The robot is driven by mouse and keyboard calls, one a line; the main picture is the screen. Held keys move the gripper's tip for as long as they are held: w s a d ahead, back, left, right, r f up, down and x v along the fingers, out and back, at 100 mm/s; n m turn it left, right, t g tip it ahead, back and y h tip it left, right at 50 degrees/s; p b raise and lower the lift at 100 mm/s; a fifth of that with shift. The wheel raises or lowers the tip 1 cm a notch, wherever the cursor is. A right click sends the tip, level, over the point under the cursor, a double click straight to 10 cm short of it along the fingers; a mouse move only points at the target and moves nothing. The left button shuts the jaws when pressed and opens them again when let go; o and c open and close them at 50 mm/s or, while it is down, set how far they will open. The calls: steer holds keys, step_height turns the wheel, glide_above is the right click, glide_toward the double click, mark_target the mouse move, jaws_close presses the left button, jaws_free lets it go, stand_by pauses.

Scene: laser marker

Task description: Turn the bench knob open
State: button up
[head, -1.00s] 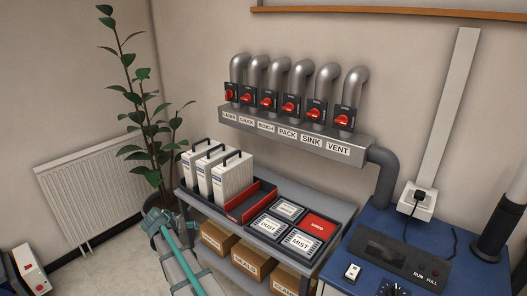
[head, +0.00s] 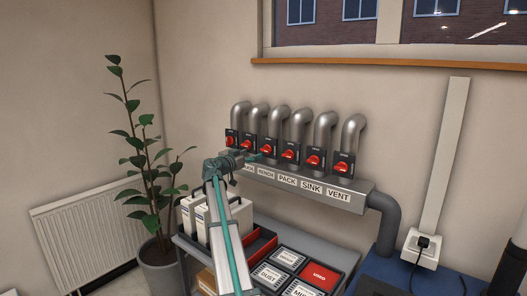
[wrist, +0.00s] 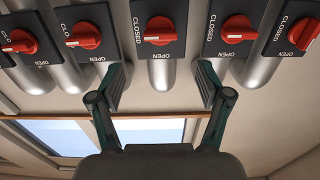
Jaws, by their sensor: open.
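The bench knob (head: 270,147) is the third red knob from the left on the pipe row, above the BENCH label. My gripper (head: 256,157) is raised in front of the left part of this row. In the wrist view my gripper (wrist: 160,88) is open and empty, its fingers apart on either side of the middle pipe. The middle red knob (wrist: 158,30) lies beyond the fingertips, between their lines, not touched. Its white mark points toward CLOSED; OPEN is printed below. The name labels are out of the wrist view, so I cannot be sure which knob this is.
Similar red knobs flank it closely, such as the pack knob (head: 290,155). The grey manifold (head: 352,201) runs below the knobs. A plant (head: 150,190) is at left.

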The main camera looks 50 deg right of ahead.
mark_target(264, 150)
steer(key=d+p, duration=0.2)
steer(key=d, duration=0.7)
steer(key=shift+f, duration=0.1)
steer(key=c, duration=1.2)
